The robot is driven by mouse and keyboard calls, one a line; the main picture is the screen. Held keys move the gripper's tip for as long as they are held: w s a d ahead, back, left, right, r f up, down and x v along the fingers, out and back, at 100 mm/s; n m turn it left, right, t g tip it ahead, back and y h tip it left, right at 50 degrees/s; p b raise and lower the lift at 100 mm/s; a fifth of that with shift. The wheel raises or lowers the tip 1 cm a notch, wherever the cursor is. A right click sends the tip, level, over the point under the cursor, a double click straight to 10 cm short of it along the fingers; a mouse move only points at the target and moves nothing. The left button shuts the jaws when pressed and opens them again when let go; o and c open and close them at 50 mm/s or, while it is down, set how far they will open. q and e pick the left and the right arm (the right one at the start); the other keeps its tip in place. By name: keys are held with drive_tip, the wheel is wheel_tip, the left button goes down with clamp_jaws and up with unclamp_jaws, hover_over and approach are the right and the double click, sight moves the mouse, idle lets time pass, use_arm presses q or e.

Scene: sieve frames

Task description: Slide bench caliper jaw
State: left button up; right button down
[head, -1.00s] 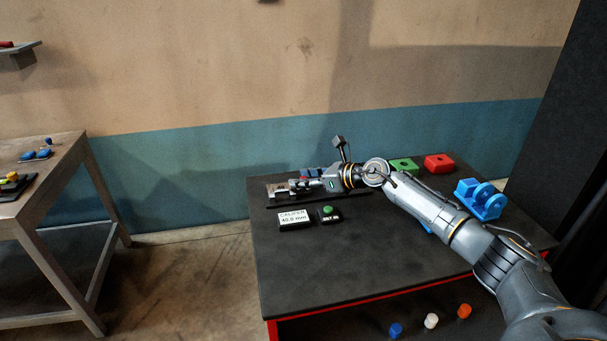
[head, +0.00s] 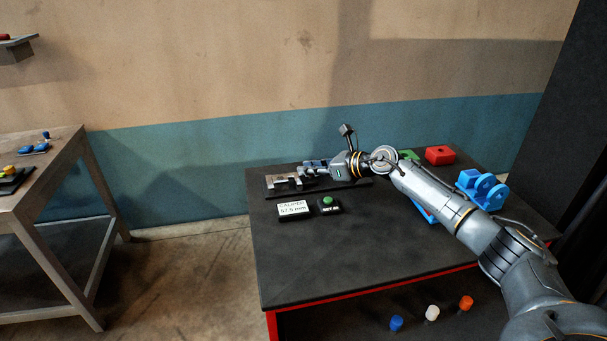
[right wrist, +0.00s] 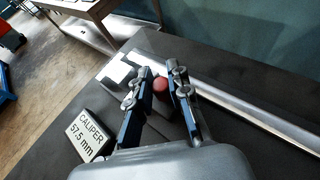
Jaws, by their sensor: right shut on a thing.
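The bench caliper (head: 283,181) lies near the back edge of the dark table, its metal jaws at the left end of a long rail. The rail (right wrist: 262,117) runs to the lower right in the right wrist view. My right gripper (head: 309,169) is at the sliding jaw. In the right wrist view its fingers (right wrist: 159,74) close around a red knob (right wrist: 160,84), which partly hides between them. The fingers cover much of the sliding jaw. The caliper display (right wrist: 86,135) reads 57.5 mm; it also shows in the head view (head: 293,210). My left gripper is out of view.
A green button box (head: 329,205) stands beside the display. A red block (head: 440,155), a partly hidden green block (head: 409,155) and a blue bracket (head: 482,189) are at the right. The table's front middle (head: 340,260) is clear. Another table (head: 55,160) stands at the left.

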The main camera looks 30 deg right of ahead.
drive_tip(key=shift+s+d+f+b, duration=0.15)
drive_tip(key=shift+d+b, duration=0.3)
drive_tip(key=shift+d, duration=0.2)
drive_tip(key=shift+s+d+f+b, duration=0.1)
drive_tip(key=shift+s+d+b, duration=0.05)
drive_tip(key=shift+d+b, duration=0.4)
drive_tip(key=shift+s+d+r, duration=0.1)
drive_tip(key=shift+d+r, duration=0.1)
drive_tip(key=shift+d, duration=0.25)
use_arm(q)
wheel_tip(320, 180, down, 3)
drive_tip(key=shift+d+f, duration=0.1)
use_arm(e)
drive_tip(key=c, duration=1.2)
unclamp_jaws()
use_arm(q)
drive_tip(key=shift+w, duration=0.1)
